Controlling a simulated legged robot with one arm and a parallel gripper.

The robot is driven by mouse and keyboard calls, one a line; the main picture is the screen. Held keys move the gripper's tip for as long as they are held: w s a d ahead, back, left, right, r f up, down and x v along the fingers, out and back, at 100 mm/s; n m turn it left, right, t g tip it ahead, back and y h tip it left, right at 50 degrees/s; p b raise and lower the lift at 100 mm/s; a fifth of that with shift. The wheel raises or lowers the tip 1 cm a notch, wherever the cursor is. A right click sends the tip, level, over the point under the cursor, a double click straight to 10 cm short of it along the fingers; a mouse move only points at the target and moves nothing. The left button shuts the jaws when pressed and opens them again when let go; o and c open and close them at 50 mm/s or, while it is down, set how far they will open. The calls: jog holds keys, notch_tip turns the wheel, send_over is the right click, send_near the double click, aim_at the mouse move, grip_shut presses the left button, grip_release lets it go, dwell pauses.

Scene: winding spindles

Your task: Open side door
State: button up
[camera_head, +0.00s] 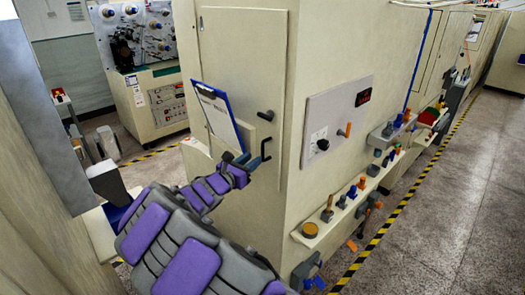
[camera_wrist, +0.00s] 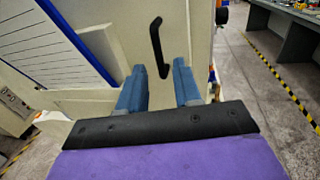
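The side door (camera_head: 238,75) is a tall cream panel on the end of the large cream machine, and it looks shut. A black door handle (camera_head: 265,148) stands out near its lower right; it also shows as an upright black bar in the wrist view (camera_wrist: 158,47). My gripper (camera_head: 245,160), with blue-grey fingers, is just left of the handle in the head view. In the wrist view my gripper (camera_wrist: 160,80) is open, its fingers apart on either side of the handle's lower end. I cannot tell whether either finger touches the handle.
A blue clipboard (camera_head: 220,115) with white paper hangs on the door, left of the handle. A control panel (camera_head: 335,120) and a ledge with several small parts (camera_head: 345,205) are on the right face. The aisle floor (camera_head: 450,200) is clear.

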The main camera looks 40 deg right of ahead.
aim_at(262, 150)
jog(key=x, duration=0.5)
jog(key=shift+d+f, duration=0.1)
jog(key=x, duration=0.2)
jog(key=shift+w+d, duration=0.2)
jog(key=shift+d, duration=0.15)
jog(key=shift+a, duration=0.2)
grip_shut()
